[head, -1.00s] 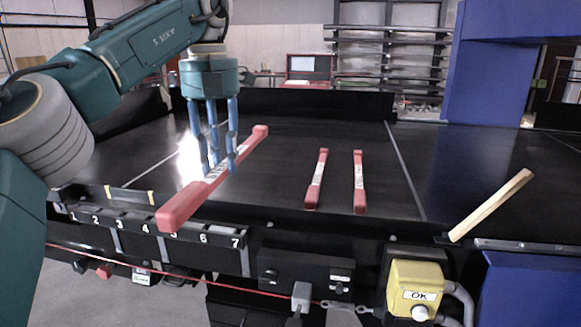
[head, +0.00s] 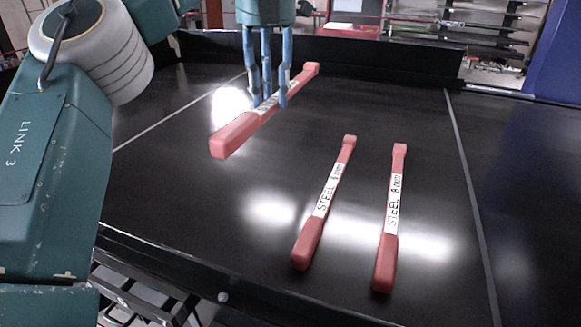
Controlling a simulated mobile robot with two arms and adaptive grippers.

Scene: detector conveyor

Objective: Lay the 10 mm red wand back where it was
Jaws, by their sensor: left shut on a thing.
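My left gripper (head: 266,98) has blue fingers and is shut on a red wand (head: 236,134) around its white label. Its fingers cover most of the label, so I cannot read the size. The wand slants from near left to far right over the black belt (head: 190,190) and seems to be above it. Two more red wands lie on the belt to the right, nearer to me. The left one (head: 307,243) reads "STEEL" with a size too blurred to be sure of. The right one (head: 385,262) reads "STEEL 8 mm". My right gripper is not in view.
A pale line (head: 472,190) crosses the belt right of the lying wands. A black wall (head: 380,55) closes the belt's far side. The belt left of the two lying wands is clear. A blue housing (head: 549,60) stands at the far right.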

